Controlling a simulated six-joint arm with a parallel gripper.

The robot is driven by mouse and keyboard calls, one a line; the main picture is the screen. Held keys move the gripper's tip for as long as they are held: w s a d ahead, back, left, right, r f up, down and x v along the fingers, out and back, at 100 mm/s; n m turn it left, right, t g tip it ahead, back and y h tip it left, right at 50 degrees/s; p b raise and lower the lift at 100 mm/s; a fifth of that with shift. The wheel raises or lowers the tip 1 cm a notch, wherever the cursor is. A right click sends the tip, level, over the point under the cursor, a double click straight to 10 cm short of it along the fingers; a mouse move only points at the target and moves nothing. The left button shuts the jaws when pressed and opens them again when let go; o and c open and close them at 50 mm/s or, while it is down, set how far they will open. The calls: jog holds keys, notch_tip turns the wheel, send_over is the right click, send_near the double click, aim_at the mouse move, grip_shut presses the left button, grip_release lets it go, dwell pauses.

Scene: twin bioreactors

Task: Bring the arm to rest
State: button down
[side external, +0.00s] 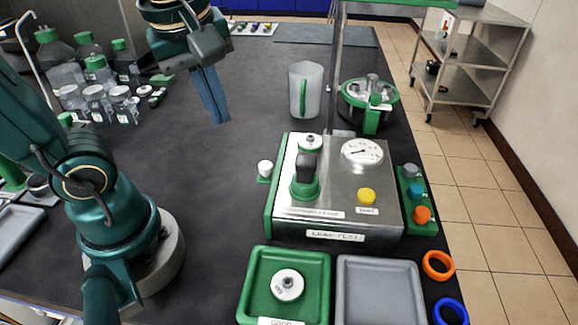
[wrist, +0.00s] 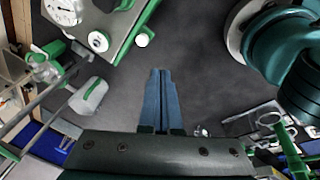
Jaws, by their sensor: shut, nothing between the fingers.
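My gripper (side external: 214,108) points down above the dark bench, with its blue fingers closed together and nothing between them. It is well to the left of the clear jug and to the right of the bottles, touching neither. In the wrist view the shut fingers (wrist: 159,82) show over bare dark bench top. My arm's base stands at the lower left of the side view.
A leak-test box (side external: 335,190), green tray (side external: 322,262) and grey tray (side external: 380,290) stand at the right. A jug (side external: 305,90) and round green vessel (side external: 368,98) are behind. Several bottles (side external: 98,72) crowd the left. Mid-bench is clear.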

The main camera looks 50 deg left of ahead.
jog(key=shift+s+d+f+m+t+h, duration=0.3)
jog(key=shift+d+f+m+t, duration=0.25)
jog(key=shift+m, duration=2.05)
jog(key=shift+s+d+f+m+t+h, duration=0.35)
jog(key=shift+d+f+m+t, duration=0.2)
jog(key=shift+m, duration=2.05)
jog(key=shift+s+d+f+m+t+h, duration=0.3)
jog(key=shift+d+f+m+t, duration=0.25)
jog(key=shift+m, duration=2.05)
jog(key=shift+f, duration=0.1)
